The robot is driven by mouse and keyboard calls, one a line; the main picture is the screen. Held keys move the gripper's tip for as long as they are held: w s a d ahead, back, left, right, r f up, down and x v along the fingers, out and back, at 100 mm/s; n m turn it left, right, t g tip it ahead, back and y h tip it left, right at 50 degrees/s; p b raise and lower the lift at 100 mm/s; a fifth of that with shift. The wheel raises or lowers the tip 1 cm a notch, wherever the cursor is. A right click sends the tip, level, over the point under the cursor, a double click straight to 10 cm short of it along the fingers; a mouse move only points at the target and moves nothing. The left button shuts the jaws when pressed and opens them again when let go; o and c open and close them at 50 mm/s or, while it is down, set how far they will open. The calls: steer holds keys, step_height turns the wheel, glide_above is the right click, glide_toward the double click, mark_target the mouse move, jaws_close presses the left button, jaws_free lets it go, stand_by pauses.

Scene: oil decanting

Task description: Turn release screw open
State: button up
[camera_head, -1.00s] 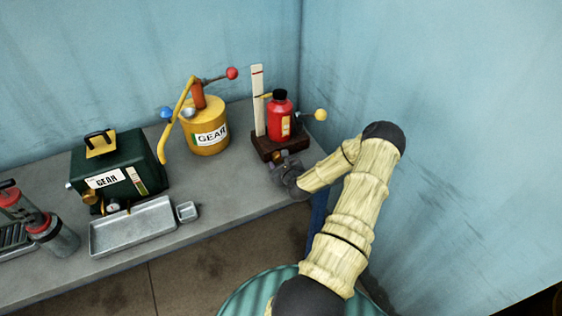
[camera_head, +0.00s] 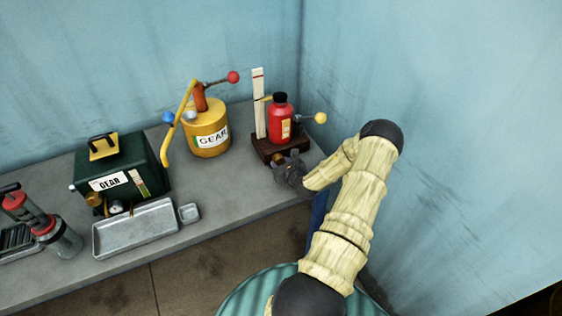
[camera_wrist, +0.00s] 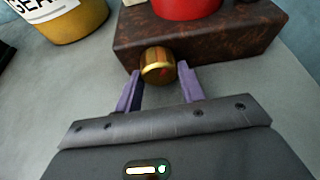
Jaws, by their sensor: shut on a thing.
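The release screw (camera_wrist: 157,66) is a round brass knob on the front face of a dark brown base block (camera_wrist: 215,45). In the head view the base block (camera_head: 266,151) stands at the right end of the bench, with a red bottle (camera_head: 279,122) and a white upright scale (camera_head: 258,100) on it. In the wrist view my gripper (camera_wrist: 158,72) has its two purple fingers on either side of the brass knob, shut on it. In the head view my gripper (camera_head: 286,164) is at the front of the block and mostly covers the knob.
A yellow ball-ended lever (camera_head: 320,118) sticks out right of the bottle. A yellow GEAR can (camera_head: 206,140), a green GEAR box (camera_head: 120,165) and a metal tray (camera_head: 135,228) stand to the left. Blue walls are close behind and right.

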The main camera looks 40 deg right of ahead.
steer(key=shift+s+m+t+y, duration=0.1)
steer(key=shift+m+t+y, duration=0.3)
steer(key=shift+m+y, duration=0.85)
steer(key=shift+m, duration=0.25)
steer(key=shift+h, duration=0.25)
steer(key=o, duration=0.7)
steer(key=b+v, duration=0.2)
steer(key=v, duration=1.5)
steer(key=shift+r+b, duration=0.15)
steer(key=shift+b, duration=0.2)
steer(key=shift+s, duration=0.15)
